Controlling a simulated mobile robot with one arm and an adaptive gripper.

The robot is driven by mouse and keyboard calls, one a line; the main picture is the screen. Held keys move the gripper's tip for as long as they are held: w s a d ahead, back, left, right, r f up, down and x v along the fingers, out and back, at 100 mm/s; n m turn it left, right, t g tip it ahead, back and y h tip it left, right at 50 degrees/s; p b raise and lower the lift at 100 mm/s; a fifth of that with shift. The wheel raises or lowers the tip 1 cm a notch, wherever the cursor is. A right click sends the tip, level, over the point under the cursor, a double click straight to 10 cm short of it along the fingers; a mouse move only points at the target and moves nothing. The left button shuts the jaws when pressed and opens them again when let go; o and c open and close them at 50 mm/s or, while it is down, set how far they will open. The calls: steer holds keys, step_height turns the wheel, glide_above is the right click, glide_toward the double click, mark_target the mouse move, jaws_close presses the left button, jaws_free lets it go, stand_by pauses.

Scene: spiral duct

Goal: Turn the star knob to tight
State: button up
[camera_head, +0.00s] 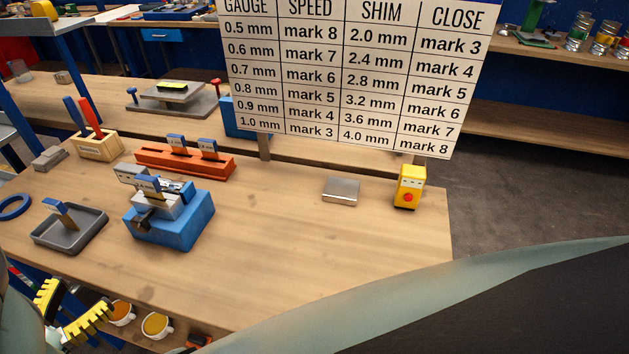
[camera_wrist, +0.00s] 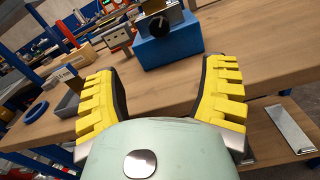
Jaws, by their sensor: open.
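The dark star knob (camera_wrist: 160,23) sits on the front of a blue block fixture (camera_wrist: 168,48) in the wrist view, ahead of my gripper (camera_wrist: 162,75). My gripper's yellow ribbed fingers are spread wide with nothing between them, and the knob is beyond the fingertips, not touched. In the head view the blue fixture (camera_head: 182,232) stands on the wooden bench (camera_head: 290,255), with grey metal parts and small label plates on top. There my gripper (camera_head: 78,295) is at the lower left, in front of the bench edge. Any tightness mark on the knob is too small to read.
A grey tray (camera_head: 85,236) is left of the fixture; an orange rack (camera_head: 160,163) with labels stands behind it. A metal block (camera_head: 341,191) and a yellow device (camera_head: 409,187) are to the right. A number chart (camera_head: 355,75) stands behind. Cups (camera_head: 156,325) sit below the bench top.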

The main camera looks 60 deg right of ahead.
mark_target(138, 228)
steer(key=b+x, duration=0.4)
steer(key=x, duration=1)
steer(key=shift+d, duration=0.2)
steer(key=shift+w+d, duration=0.25)
steer(key=shift+d, duration=0.4)
steer(key=shift+a, duration=0.15)
steer(key=c, duration=1.2)
steer(key=shift+f, duration=0.1)
